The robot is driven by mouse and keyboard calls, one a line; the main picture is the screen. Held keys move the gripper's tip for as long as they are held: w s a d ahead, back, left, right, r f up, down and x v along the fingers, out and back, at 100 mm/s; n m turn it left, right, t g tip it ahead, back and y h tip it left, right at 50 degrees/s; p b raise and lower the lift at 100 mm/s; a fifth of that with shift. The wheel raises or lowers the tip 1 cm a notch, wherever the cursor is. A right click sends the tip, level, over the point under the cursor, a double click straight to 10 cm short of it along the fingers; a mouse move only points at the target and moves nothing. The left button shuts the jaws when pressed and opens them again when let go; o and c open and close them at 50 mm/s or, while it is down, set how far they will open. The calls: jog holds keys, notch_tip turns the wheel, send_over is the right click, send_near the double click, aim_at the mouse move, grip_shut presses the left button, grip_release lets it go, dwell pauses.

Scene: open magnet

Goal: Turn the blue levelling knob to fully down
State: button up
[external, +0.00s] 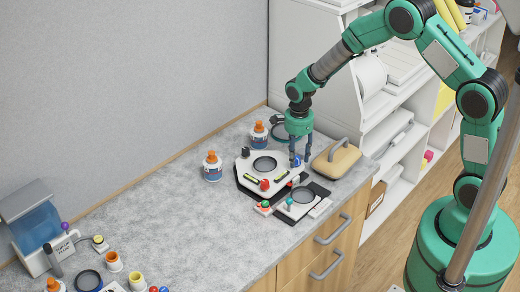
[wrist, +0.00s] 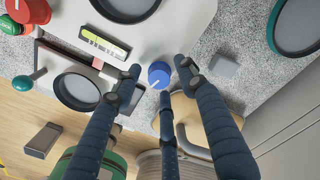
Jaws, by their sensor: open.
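The blue levelling knob (wrist: 159,74) sits at a corner of the white instrument plate (wrist: 189,20) in the wrist view, with a pale pointer line on its top. In the external view the knob (external: 296,161) is partly hidden by my fingers. My gripper (wrist: 160,85) is open, its dark blue fingers spread around the knob. I cannot tell whether any finger touches it. In the external view my gripper (external: 299,155) points down over the right corner of the plate.
A red knob (external: 265,184) and a spirit level (wrist: 104,43) are on the plate. A tan case with a grey handle (external: 337,159) stands close on the right. A dark tray with a round dish (external: 303,195) lies in front. Orange-capped bottles (external: 212,166) stand left and behind.

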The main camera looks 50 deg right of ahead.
aim_at(297, 158)
notch_tip(297, 158, up, 12)
dwell(0.6)
dwell(0.5)
jog(key=s+r+n+t+b, duration=0.35)
jog(key=s+r+n, duration=0.65)
jog(key=s+r, duration=0.65)
jog(key=s+r+n+t+b, duration=0.2)
jog(key=s+n, duration=0.9)
jog(key=s, duration=0.8)
jog(key=shift+s+d+r+b, duration=0.3)
jog(key=shift+r+b, duration=0.2)
jog(key=shift+b, duration=0.45)
